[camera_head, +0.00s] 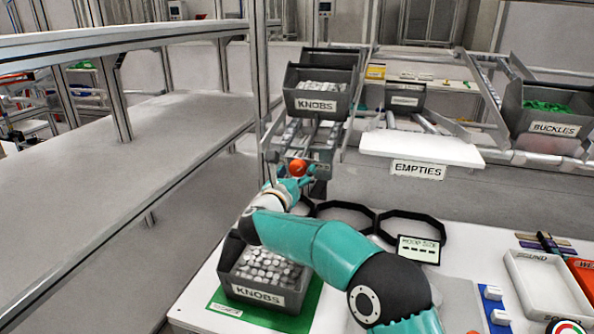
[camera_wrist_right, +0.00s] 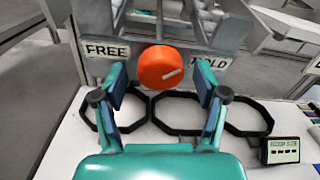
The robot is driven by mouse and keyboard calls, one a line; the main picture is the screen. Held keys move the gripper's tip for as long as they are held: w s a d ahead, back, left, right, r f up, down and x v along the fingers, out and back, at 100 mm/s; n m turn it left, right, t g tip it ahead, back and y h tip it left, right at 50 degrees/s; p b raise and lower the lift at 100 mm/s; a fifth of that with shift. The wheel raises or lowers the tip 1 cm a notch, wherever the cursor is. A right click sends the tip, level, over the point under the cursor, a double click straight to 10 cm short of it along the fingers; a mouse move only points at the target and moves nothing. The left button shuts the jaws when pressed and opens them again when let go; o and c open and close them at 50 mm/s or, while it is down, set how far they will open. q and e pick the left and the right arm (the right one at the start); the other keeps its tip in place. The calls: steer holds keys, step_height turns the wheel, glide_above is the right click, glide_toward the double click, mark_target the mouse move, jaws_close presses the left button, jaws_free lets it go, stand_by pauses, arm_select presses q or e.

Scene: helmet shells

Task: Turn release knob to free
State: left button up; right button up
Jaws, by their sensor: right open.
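The release knob (camera_wrist_right: 161,67) is round and orange, with a white pointer line on its face. In the right wrist view the line points to the right and slightly up, toward the HOLD label (camera_wrist_right: 208,76). The FREE label (camera_wrist_right: 107,50) is to the left of the knob. My right gripper (camera_wrist_right: 160,88) is open, its two fingers apart on either side of and below the knob; I cannot tell whether they touch it. In the head view the knob (camera_head: 298,168) shows just beyond the right gripper (camera_head: 292,184). My left gripper is not in view.
A KNOBS bin (camera_head: 322,92) sits on the rack above the knob. Another KNOBS bin (camera_head: 258,296) full of knobs stands on a green mat (camera_head: 228,308). Black ring stands (camera_head: 412,228) are on the white table. A white tray (camera_head: 548,290) is at right.

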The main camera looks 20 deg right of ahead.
steer(key=c, duration=1.1)
steer(key=shift+c, duration=0.2)
